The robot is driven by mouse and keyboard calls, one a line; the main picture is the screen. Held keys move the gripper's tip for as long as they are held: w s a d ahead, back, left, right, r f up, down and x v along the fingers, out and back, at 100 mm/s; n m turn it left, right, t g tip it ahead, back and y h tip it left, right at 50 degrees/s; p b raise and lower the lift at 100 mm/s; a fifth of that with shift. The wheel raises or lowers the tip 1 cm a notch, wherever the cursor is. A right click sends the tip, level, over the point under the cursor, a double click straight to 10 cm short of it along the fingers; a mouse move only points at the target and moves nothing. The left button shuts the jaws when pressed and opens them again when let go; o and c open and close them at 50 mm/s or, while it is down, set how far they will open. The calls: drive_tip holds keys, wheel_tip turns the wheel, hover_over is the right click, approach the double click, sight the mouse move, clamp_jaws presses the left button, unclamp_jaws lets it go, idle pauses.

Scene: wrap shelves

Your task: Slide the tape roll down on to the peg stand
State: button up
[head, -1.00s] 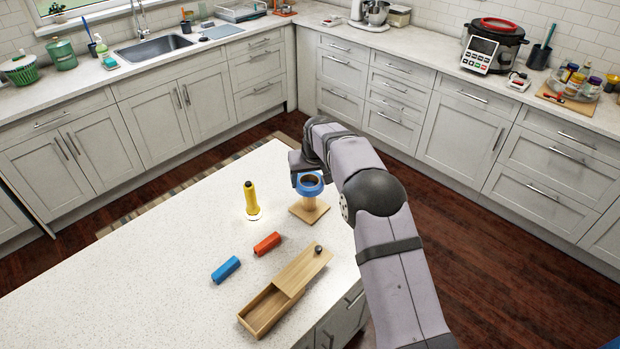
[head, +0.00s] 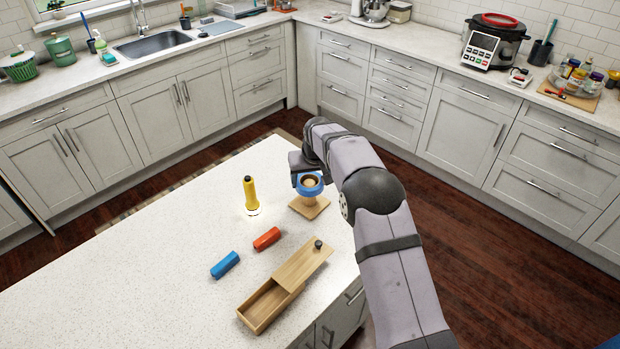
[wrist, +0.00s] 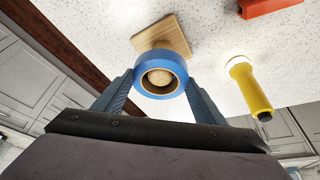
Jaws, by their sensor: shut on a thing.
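The blue tape roll (head: 311,192) is held level over the wooden peg stand (head: 313,209) near the island's far right corner. The roll also shows in the wrist view (wrist: 159,54), with the stand's square base (wrist: 170,30) beyond it. The peg's round top (wrist: 158,77) shows inside the roll's hole, so the roll appears to be around the upper peg, above the base. My gripper (wrist: 159,80) is shut on the roll, one finger on each side. The lower peg is mostly hidden by the roll.
A yellow flashlight (head: 250,195) stands left of the stand. An orange block (head: 267,238) and a blue block (head: 225,265) lie nearer. A wooden box (head: 270,305) with its lid (head: 303,265) partly slid off is at the front edge. The island's left side is clear.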

sight(313, 188)
drive_tip(key=shift+f+b, duration=2.1)
drive_tip(key=shift+f, duration=1.4)
drive_tip(key=o, duration=1.2)
drive_tip(key=shift+c, duration=0.2)
drive_tip(key=shift+r, duration=0.15)
drive_tip(key=shift+b+v, duration=1.45)
drive_tip(key=shift+v, duration=2.15)
drive_tip(key=shift+s+d, duration=0.2)
drive_tip(key=shift+s, duration=0.05)
drive_tip(key=s+d+f+g, duration=0.1)
drive_tip(key=s+d, duration=0.3)
drive_tip(key=s, duration=0.9)
drive_tip(key=s+d+f+m+g, duration=0.1)
drive_tip(key=s+d, duration=0.4)
drive_tip(key=s, duration=0.8)
drive_tip(key=s+d+f+m+g+h, duration=0.1)
drive_tip(key=s+d, duration=0.3)
drive_tip(key=s, duration=0.9)
drive_tip(key=shift+f+g, duration=0.7)
